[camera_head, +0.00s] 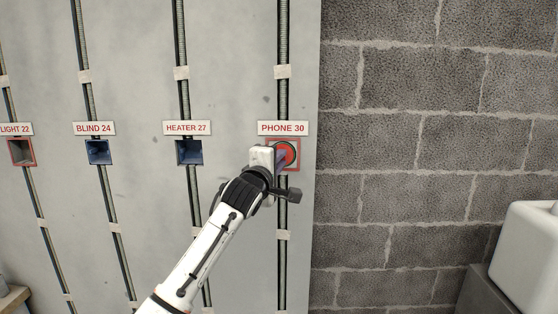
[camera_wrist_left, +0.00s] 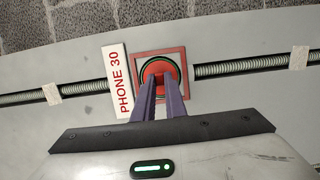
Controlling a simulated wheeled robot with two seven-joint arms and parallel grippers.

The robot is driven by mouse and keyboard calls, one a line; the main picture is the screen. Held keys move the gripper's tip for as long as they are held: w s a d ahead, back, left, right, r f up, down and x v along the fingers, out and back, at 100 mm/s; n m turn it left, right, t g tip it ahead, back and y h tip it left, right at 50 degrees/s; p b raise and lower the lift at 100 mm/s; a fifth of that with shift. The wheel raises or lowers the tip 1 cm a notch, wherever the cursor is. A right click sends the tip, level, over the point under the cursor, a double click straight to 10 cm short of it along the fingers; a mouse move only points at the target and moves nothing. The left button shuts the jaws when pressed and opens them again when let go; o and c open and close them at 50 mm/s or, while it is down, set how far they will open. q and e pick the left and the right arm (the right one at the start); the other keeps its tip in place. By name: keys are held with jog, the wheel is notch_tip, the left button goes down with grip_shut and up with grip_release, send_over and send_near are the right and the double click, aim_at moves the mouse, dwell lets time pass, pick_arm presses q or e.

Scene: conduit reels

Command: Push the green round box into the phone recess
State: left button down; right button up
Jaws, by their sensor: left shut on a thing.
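The green round box (camera_wrist_left: 158,67) shows in the left wrist view as a dark green ring around a red face. It lies within the square red frame of the phone recess (camera_wrist_left: 182,53), under the PHONE 30 label. In the head view the box (camera_head: 291,150) sits at the recess frame (camera_head: 298,167), partly hidden by my gripper. My left gripper (camera_head: 282,158) is shut on the box, its purple fingers (camera_wrist_left: 160,84) reaching its face. How deep the box sits cannot be told. My right gripper is not in view.
The heater recess (camera_head: 189,152) and blind recess (camera_head: 98,152) are blue; the light recess (camera_head: 22,152) is red-framed. Vertical conduits run above and below the recesses. A block wall (camera_head: 430,130) is at right, with a white object (camera_head: 525,250) low.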

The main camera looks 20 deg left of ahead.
pick_arm(q)
jog(key=shift+r, duration=0.15)
jog(key=c, duration=1.5)
grip_release()
jog(key=shift+w, duration=0.1)
jog(key=shift+s+d+p, duration=0.3)
jog(key=shift+s, duration=0.85)
jog(key=shift+s+d+p, duration=0.3)
jog(key=shift+s+d, duration=0.05)
jog(key=shift+s, duration=0.75)
jog(key=shift+s+d+p, duration=0.3)
jog(key=shift+s, duration=0.85)
